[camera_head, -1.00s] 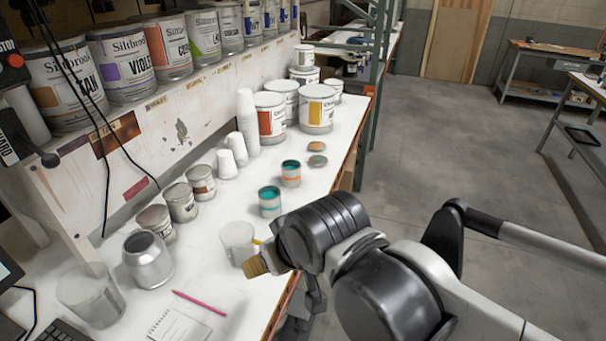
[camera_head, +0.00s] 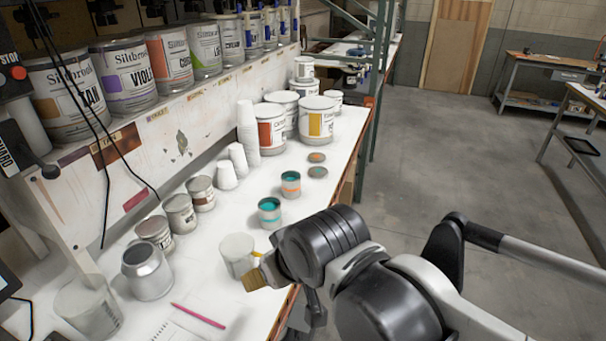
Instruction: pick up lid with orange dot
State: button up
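Two small lids lie flat on the white workbench (camera_head: 338,136). The lid with an orange dot (camera_head: 317,157) is the farther one; the other lid (camera_head: 317,172) lies just nearer, with a dull greenish centre. Both are uncovered and apart from my gripper. My gripper (camera_head: 314,308) shows only in part, dark, below the black wrist at the bench's front edge, well nearer than the lids. Its fingertips are mostly hidden by my arm, so its opening cannot be seen.
Two small open cans with teal paint (camera_head: 291,185) (camera_head: 269,213) stand between the lids and my wrist. A translucent cup (camera_head: 237,256) and a brush-like tan piece (camera_head: 256,279) are left of the wrist. Large paint cans (camera_head: 316,119) stand behind.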

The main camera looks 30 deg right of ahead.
aim_at(317, 157)
jog(key=k+l, duration=0.1)
jog(key=l, duration=0.4)
jog(key=i+l, duration=0.15)
jog(key=l, duration=0.2)
jog(key=i+l+u, duration=0.15)
jog(key=l, duration=0.2)
jog(key=i+l, duration=0.15)
jog(key=l, duration=0.25)
jog(key=i+l+u, duration=0.15)
jog(key=l, duration=0.2)
jog(key=i+l, duration=0.1)
jog(key=l, duration=0.3)
jog(key=i+l+u, duration=0.15)
jog(key=l, duration=0.25)
jog(key=i+l+u, duration=0.1)
jog(key=i, duration=0.4)
jog(key=l, duration=0.1)
